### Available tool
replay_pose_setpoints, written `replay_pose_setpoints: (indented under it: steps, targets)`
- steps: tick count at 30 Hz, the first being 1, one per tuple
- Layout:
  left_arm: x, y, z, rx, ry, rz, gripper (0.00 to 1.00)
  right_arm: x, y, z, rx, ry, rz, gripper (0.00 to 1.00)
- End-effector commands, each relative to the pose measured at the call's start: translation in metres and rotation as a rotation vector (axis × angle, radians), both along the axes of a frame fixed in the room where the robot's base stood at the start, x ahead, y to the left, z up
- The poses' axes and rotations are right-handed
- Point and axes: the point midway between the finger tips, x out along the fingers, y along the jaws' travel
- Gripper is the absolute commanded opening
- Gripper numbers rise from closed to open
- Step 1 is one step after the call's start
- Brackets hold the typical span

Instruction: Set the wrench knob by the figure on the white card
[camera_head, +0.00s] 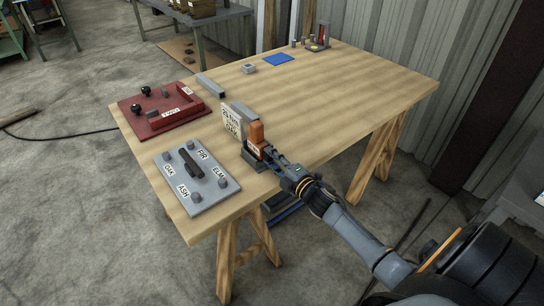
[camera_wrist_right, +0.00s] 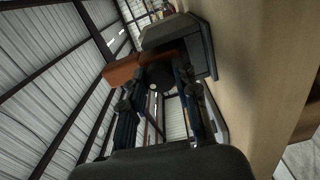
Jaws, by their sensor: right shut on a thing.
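The white card (camera_head: 231,123) stands upright on the table, left of the orange part. Its lower line reads OAK; a figure followed by what looks like Nm is above, too small to read surely. The wrench appears as an orange block (camera_head: 257,132) with a small white label, on a dark grey base (camera_head: 254,162). In the wrist view the orange part (camera_wrist_right: 124,71) and grey base (camera_wrist_right: 172,32) lie beyond the fingers. My right gripper (camera_head: 270,153) is shut on the dark round knob (camera_wrist_right: 160,76), partly hidden by the fingers. My left gripper is not in view.
A grey panel (camera_head: 213,187) labelled OAK, FIR, ELM and ASH carries a black handle (camera_head: 190,163). A red tray (camera_head: 135,124) lies behind it. A grey bar (camera_head: 210,86), blue mat (camera_head: 278,60) and small items occupy the far side. The table's right half (camera_head: 370,85) is clear.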

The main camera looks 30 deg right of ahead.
Motion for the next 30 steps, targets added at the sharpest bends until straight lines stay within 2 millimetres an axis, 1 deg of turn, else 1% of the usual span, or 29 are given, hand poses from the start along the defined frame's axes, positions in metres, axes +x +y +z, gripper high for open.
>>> replay_pose_setpoints:
  steps: [1, 18, 24, 30]
  targets:
    - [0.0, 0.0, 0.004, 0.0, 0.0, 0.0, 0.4, 0.0, 0.0, 0.001, 0.044, 0.006, -0.001, 0.0]
    - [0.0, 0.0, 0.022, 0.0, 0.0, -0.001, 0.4, 0.0, 0.0, 0.0, 0.579, 0.048, -0.002, 0.0]
    - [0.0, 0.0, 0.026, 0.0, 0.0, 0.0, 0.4, 0.0, 0.0, -0.001, 0.74, 0.06, -0.002, 0.0]
    - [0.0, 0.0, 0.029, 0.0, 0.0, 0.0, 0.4, 0.0, 0.0, -0.002, 0.861, 0.071, -0.003, 0.0]
